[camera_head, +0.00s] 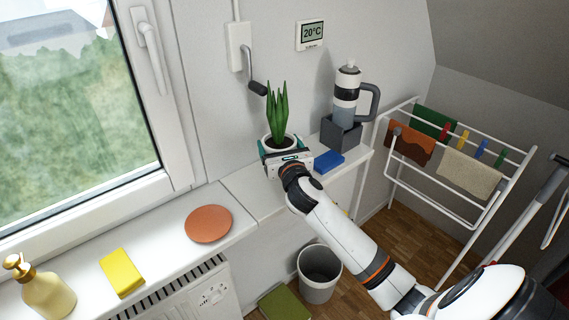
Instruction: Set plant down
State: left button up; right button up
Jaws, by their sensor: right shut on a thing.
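The plant (278,112) has tall green leaves and stands upright in a white pot (279,142). My right gripper (281,150) is shut on the pot, its jaws at the pot's sides. The pot is over the white shelf (253,190), near the wall. The pot's base is hidden by the gripper, so I cannot tell whether it touches the shelf. A round terracotta saucer (208,223) lies on the windowsill to the left of the plant, apart from it. My left gripper does not show.
A blue sponge (329,161) and a grey box (341,134) holding a flask (347,92) are right of the pot. A yellow sponge (122,272) and a soap dispenser (45,289) stand on the sill (165,238). A drying rack (440,207) and bucket (319,273) stand below.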

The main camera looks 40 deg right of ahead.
jog(key=shift+f+b, duration=0.35)
jog(key=shift+f, duration=2.05)
jog(key=shift+f, duration=0.2)
jog(key=o, duration=1.3)
jog(key=shift+r, duration=0.2)
jog(key=shift+b+v, duration=0.55)
jog(key=shift+v, duration=5.5)
